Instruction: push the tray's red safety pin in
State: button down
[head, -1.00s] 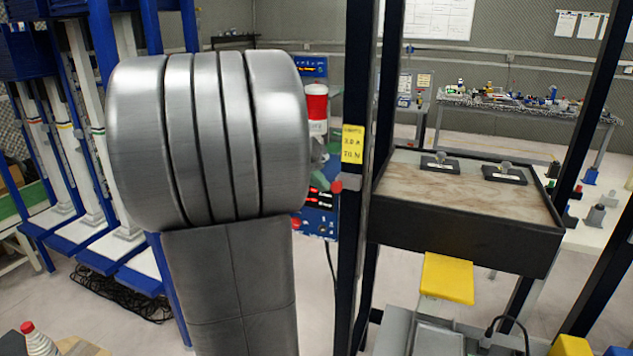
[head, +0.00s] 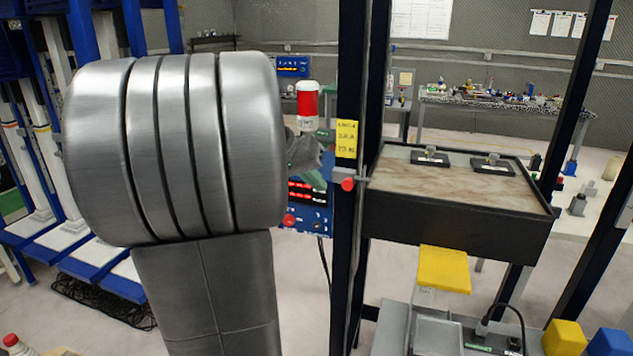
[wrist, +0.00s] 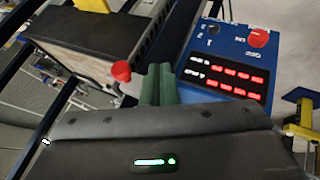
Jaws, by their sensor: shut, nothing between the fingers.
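The tray (head: 455,222) is a dark box with a marbled top, held between dark posts. Its red safety pin (head: 348,184) sticks out by a small bracket on the near left post. In the wrist view the round red pin head (wrist: 121,71) is just left of my gripper's fingertips (wrist: 158,70), with a gap between them in the picture. The greenish fingers are together and empty. In the head view my thick arm hides most of my gripper; only a grey part of it shows left of the post. The pin's shaft is hard to make out.
A blue control panel (wrist: 230,60) with red displays and a red button stands close to the right of my fingers in the wrist view. The dark post (head: 350,270) carries a yellow label (head: 346,139). A red-and-white beacon (head: 307,103) stands behind my arm.

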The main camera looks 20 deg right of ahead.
jog(key=v, duration=1)
jog(key=shift+w+a, duration=0.15)
jog(key=shift+a, duration=0.2)
jog(key=shift+d, duration=0.1)
